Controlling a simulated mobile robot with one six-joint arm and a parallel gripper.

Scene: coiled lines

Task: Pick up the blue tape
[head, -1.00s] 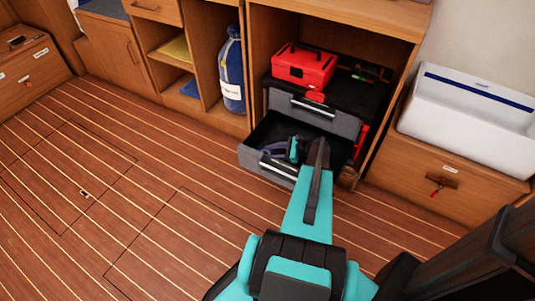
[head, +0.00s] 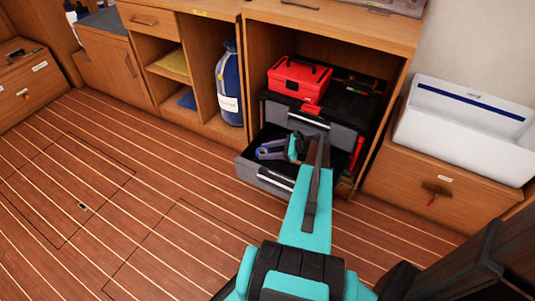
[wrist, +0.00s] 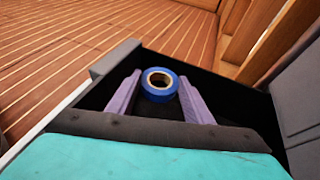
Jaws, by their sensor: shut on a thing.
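The blue tape (wrist: 158,95) is a blue roll with a dark hole and a tan inner ring. In the wrist view it sits between the tips of my gripper's two purple fingers (wrist: 155,88), and they are shut on it. In the head view my gripper (head: 262,152) is over the open lower drawer (head: 264,178) of the tool chest. The tape is too small to make out clearly there. The drawer's dark inside shows below and around the tape in the wrist view.
A red toolbox (head: 299,80) stands on the chest above the drawer. The wooden cabinet (head: 375,150) encloses the chest on the right. The plank floor (head: 130,190) in front is clear.

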